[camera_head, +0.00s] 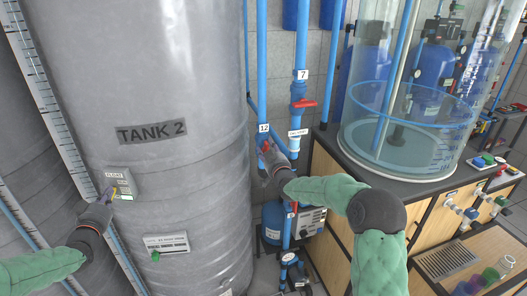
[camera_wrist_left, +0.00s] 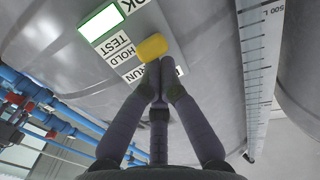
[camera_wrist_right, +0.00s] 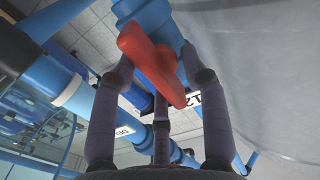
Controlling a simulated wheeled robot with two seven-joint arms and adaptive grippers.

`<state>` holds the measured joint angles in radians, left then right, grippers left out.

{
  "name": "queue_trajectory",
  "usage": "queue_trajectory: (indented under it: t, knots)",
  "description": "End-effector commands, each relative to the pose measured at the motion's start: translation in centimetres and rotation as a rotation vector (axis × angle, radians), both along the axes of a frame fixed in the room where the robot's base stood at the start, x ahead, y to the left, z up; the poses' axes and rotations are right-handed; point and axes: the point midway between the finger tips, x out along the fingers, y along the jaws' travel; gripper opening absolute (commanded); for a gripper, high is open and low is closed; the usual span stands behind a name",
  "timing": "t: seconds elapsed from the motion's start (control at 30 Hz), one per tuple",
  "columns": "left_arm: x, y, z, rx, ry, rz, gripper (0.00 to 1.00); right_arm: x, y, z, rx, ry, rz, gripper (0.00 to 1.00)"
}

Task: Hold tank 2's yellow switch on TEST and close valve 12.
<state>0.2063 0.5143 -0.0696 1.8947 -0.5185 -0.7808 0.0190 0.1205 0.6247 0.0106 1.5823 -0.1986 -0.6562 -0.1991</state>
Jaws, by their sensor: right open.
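Tank 2 (camera_head: 160,80) is the big grey tank at left. Its small switch box (camera_head: 122,181) carries the yellow switch (camera_head: 114,192). The left wrist view shows the yellow switch (camera_wrist_left: 152,48) beside the TEST, HOLD and RUN labels, with a lit green window. My left gripper (camera_head: 108,202) has its fingers together, tips at the switch and seemingly touching it. Valve 12's red handle (camera_head: 264,146) is on the blue pipe under the label 12 (camera_head: 263,128). My right gripper (camera_head: 268,158) is open, its fingers on either side of the red handle (camera_wrist_right: 152,62). Handle contact is unclear.
Valve 7 with a red handle (camera_head: 304,103) is on the neighbouring pipe to the right. A clear water tank (camera_head: 400,110) stands on a dark-topped cabinet (camera_head: 345,160) at right. A lower panel with a green knob (camera_head: 166,244) is on tank 2.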

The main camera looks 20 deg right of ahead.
Motion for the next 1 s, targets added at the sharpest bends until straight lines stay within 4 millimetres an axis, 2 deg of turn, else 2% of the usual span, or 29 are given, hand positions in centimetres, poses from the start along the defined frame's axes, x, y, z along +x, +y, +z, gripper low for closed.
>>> queue_trajectory:
  t: [0.07,0.2,0.23,0.43,0.7,0.97,1.0]
  knots:
    - [-0.01,-0.03,-0.11,0.000,0.002,0.000,0.00,-0.01,-0.01,0.00,0.000,0.000,0.000,0.45]
    - [-0.01,-0.03,-0.12,-0.001,0.002,-0.001,0.00,-0.03,-0.01,0.00,0.000,0.000,0.000,0.06]
    - [-0.01,-0.03,-0.12,-0.001,0.002,-0.001,0.00,-0.03,-0.01,0.00,0.000,0.000,0.000,0.00]
    - [-0.01,-0.03,-0.12,-0.001,0.002,-0.001,0.00,-0.04,-0.03,-0.01,0.013,0.000,0.000,0.00]
    - [-0.01,-0.03,-0.12,-0.001,0.002,-0.001,0.00,-0.04,-0.12,-0.13,0.128,0.001,0.000,0.00]
    - [-0.01,-0.03,-0.12,-0.001,0.002,0.000,0.00,-0.04,-0.12,-0.13,0.134,0.001,0.000,0.00]
    - [-0.01,-0.03,-0.12,-0.001,0.002,0.000,0.00,-0.04,-0.12,-0.13,0.133,0.001,0.000,0.27]
